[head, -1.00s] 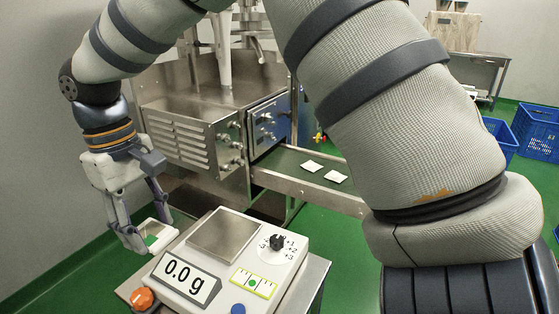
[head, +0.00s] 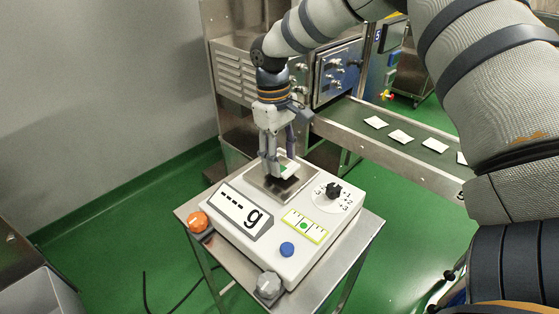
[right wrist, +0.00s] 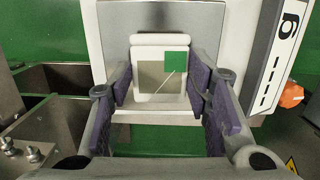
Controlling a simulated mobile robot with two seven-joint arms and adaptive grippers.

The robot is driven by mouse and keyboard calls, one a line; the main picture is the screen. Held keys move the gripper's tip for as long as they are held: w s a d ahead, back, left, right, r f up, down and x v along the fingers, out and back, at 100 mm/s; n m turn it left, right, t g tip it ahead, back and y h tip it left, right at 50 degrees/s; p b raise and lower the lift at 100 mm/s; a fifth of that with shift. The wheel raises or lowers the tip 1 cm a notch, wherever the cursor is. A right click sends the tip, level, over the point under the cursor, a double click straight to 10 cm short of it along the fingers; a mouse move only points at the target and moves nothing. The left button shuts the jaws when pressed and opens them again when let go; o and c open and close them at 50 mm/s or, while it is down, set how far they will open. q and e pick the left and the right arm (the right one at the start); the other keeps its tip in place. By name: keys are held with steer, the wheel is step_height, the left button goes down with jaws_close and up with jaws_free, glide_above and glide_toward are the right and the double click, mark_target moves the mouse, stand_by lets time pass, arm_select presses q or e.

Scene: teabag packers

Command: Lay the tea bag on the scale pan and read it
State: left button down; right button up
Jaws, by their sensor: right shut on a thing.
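The scale (head: 270,250) stands on a small metal table, its display (head: 240,207) reading dashes and "g". My right gripper (head: 279,172) is over the square metal pan (head: 262,187), pointing down. It is shut on a white tea bag (head: 290,168) with a green tag. In the right wrist view the tea bag (right wrist: 148,84) is between the purple finger pads, with its tag (right wrist: 175,62) and string showing. It is at or just above the pan (right wrist: 165,18); I cannot tell whether it touches. My left gripper is out of view.
A packing machine (head: 235,75) stands behind the scale. A green conveyor (head: 352,118) with several tea bags (head: 401,136) runs to the right.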

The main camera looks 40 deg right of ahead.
steer(key=shift+f, duration=0.75)
steer(key=shift+r, duration=0.1)
steer(key=shift+o, duration=1)
steer(key=o, duration=0.4)
steer(key=shift+o, duration=0.2)
step_height(320, 180, up, 12)
steer(key=w, duration=0.1)
steer(key=shift+w+a, duration=0.15)
steer(key=shift+w, duration=0.05)
